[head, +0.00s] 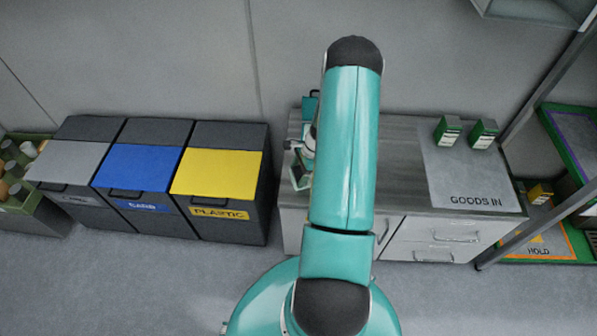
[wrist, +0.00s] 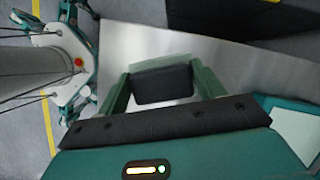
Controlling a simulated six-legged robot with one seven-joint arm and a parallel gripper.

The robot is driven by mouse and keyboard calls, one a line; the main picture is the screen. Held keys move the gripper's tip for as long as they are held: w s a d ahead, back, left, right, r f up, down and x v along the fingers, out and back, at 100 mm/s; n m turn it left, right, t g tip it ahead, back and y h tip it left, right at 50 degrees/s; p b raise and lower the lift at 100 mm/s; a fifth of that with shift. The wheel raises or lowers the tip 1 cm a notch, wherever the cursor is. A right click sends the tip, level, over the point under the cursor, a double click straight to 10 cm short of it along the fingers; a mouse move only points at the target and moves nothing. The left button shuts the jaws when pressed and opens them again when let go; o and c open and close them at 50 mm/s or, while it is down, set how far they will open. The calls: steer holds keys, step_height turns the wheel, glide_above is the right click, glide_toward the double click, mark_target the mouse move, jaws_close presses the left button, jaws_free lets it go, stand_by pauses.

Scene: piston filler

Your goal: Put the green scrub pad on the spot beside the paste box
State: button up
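My gripper (wrist: 162,88) shows in the wrist view, its two green fingers spread either side of a block. The block has a dark face and a pale green far edge; I take it to be the green scrub pad (wrist: 160,66). It fills the gap and appears clamped, over a grey surface. In the head view my arm covers the middle of the counter, and the gripper end shows only partly at the counter's left end. A teal box with a pale top (wrist: 292,125) is at the wrist view's lower right; I cannot tell whether it is the paste box. The target spot is not identifiable.
The grey counter (head: 400,165) has a GOODS IN mat (head: 465,185) with two green-and-white boxes (head: 466,132) on its right. Grey, blue and yellow-lidded bins (head: 215,172) stand left of the counter. A shelf rack (head: 545,247) marked HOLD is at the right.

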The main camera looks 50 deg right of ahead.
steer(key=o, duration=0.3)
steer(key=shift+r, duration=0.15)
steer(key=v, duration=1.2)
steer(key=w+a+r+n+h, duration=0.1)
steer(key=w+a+r+n, duration=0.15)
steer(key=a+r, duration=0.35)
steer(key=w+a+r+n, duration=0.2)
steer(key=a+r+n, duration=0.2)
steer(key=r, duration=0.4)
steer(key=a+r+n+h, duration=0.2)
steer(key=a+r+n, duration=0.3)
steer(key=a+r, duration=0.5)
steer(key=s+a+r+n+t, duration=0.1)
steer(key=s+a+r+n, duration=0.2)
steer(key=s+a+n, duration=0.1)
steer(key=s+a+r+n+t, duration=0.1)
steer(key=s+a+r+n, duration=0.3)
steer(key=a, duration=0.3)
steer(key=s+a+r+n+t, duration=0.1)
steer(key=s+a+r+n, duration=0.2)
steer(key=s+a+n, duration=0.1)
steer(key=shift+s+a+r+h, duration=0.2)
steer(key=shift+s+a, duration=0.15)
steer(key=shift+a, duration=0.15)
steer(key=shift+s+a+r+h, duration=0.1)
steer(key=shift+s+a+h, duration=0.1)
steer(key=shift+s+a, duration=0.3)
